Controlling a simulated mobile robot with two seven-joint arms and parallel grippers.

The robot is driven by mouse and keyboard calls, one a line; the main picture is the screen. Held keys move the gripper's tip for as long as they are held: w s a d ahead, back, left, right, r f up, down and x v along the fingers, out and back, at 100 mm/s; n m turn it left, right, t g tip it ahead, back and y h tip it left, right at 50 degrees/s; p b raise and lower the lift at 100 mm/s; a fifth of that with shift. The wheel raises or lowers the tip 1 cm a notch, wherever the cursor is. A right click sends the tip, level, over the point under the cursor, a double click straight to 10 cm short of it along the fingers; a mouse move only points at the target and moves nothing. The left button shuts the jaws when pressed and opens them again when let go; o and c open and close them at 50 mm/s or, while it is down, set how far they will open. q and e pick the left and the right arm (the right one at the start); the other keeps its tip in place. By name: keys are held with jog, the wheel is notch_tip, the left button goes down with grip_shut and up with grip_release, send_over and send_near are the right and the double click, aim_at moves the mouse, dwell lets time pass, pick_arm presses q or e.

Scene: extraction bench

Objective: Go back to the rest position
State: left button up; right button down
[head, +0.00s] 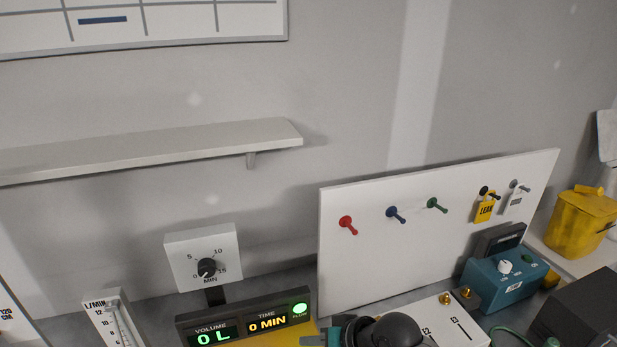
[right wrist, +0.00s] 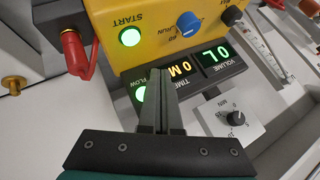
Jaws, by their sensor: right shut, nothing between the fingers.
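My right gripper (right wrist: 157,90) is shut and empty; its two fingers lie together in the right wrist view. In the head view my right gripper (head: 314,340) shows at the bottom edge, beside the yellow pump's display, with much of it cut off. In the right wrist view the fingers overlap the display panel (right wrist: 190,72) of the yellow pump (right wrist: 155,25); I cannot tell whether they touch it. The display reads 0 L and 0 MIN, with lit green lamps. My left gripper is not in view.
A white pegboard (head: 345,275) with coloured pegs stands behind. A timer dial (head: 203,258) and flow meter (head: 112,322) are at left. A teal device (head: 505,275) and yellow bin (head: 580,222) are at right. A shelf (head: 150,150) juts from the wall. A red clip (right wrist: 75,52) hangs beside the pump.

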jog(key=s+d+g+h, duration=0.1)
jog(key=s+d+h, duration=0.3)
jog(key=s+d, duration=0.6)
jog(key=s+d+g+h, duration=0.1)
jog(key=s+d+h, duration=0.35)
jog(key=s, duration=0.85)
notch_tip(320, 180, down, 32)
jog(key=s+y+b, duration=0.1)
jog(key=y+b, duration=0.1)
jog(key=b, duration=0.9)
jog(key=s+d+f+g+b, duration=0.1)
jog(key=s+f+b, duration=0.4)
jog(key=s+f, duration=0.3)
jog(key=s+d+f+g+b, duration=0.1)
jog(key=s+f+b, duration=0.5)
jog(key=f, duration=1.1)
jog(key=shift+s+d+h, duration=0.35)
jog(key=shift+s+d, duration=0.45)
jog(key=shift+s, duration=0.25)
